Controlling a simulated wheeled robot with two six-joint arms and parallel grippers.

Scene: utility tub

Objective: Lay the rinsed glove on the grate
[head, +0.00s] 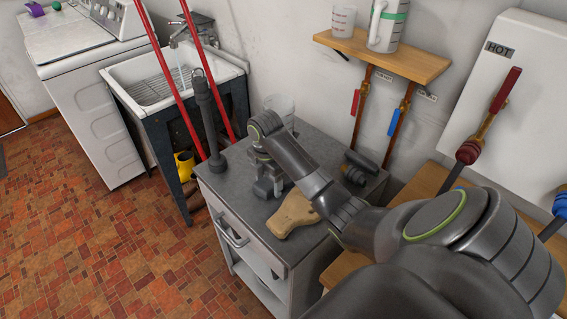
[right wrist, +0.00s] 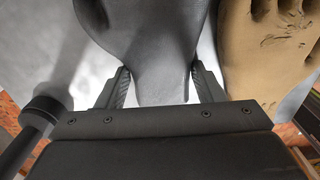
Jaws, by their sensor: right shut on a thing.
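My right gripper (head: 268,188) is low over the grey cabinet top. In the right wrist view its fingers (right wrist: 160,70) are shut on the narrow end of a dark grey glove (right wrist: 155,35). In the head view my arm and gripper mostly hide this glove. I cannot tell whether it touches the cabinet top. A tan glove (head: 293,213) lies beside it, and also shows in the right wrist view (right wrist: 265,55). The wire grate (head: 150,92) is inside the white tub (head: 118,74) at the upper left. My left gripper is not in view.
Two red poles (head: 168,75) stand in front of the tub. A dark upright rod with a round base (head: 210,125) stands at the cabinet's left edge. A clear jar (head: 280,104) and a dark cylinder (head: 357,168) are on the cabinet (head: 230,180). A faucet (head: 180,40) overhangs the tub.

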